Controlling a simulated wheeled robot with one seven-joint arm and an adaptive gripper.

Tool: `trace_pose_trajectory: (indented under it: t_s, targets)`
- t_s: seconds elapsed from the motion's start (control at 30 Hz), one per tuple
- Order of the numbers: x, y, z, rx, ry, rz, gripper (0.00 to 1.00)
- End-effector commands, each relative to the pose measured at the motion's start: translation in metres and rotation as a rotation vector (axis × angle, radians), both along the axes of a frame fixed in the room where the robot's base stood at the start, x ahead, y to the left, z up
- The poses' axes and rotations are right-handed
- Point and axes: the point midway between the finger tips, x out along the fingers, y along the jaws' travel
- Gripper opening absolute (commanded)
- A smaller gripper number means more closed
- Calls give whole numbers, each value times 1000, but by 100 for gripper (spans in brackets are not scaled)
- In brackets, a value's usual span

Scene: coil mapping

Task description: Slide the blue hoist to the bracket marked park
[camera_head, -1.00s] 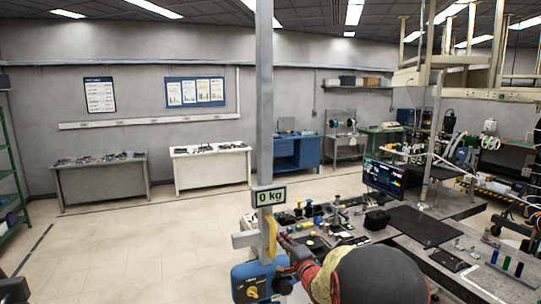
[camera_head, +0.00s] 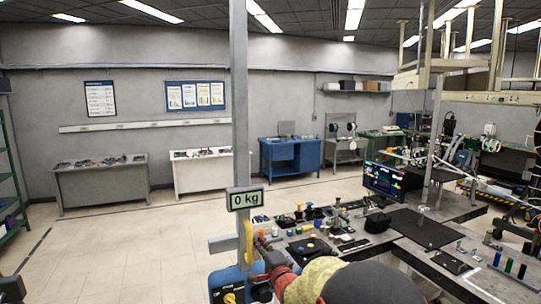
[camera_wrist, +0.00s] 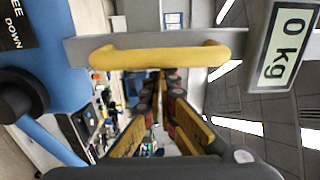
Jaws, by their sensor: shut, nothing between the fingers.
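The blue hoist (camera_head: 228,281) hangs on a grey vertical post at the lower middle of the head view, and its blue body also shows at the left of the wrist view (camera_wrist: 62,45). A yellow handle (camera_head: 248,241) stands on its side and crosses the upper wrist view (camera_wrist: 160,57). My gripper (camera_head: 262,246) is beside the handle, to its right in the head view. In the wrist view its fingers (camera_wrist: 160,82) are close together with nothing between them, near the handle's edge; contact cannot be told. No park marking can be read in either view.
A "0 kg" display (camera_head: 245,199) is fixed to the post (camera_head: 240,100). A cluttered workbench (camera_head: 448,216) with a monitor (camera_head: 385,181) stands at the right. The floor (camera_head: 110,250) at the left is clear. Tables (camera_head: 103,180) line the back wall.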

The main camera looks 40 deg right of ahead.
Motion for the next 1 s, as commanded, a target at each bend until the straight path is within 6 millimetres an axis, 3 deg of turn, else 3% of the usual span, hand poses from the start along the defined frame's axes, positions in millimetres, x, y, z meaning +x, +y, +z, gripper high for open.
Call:
trace_pose_trajectory:
  t_s: [0.5, 1.0]
  targets:
    - [10, 42, -1, -1, -1, 3, 0]
    - [11, 47, 0, 1, -1, 0, 0]
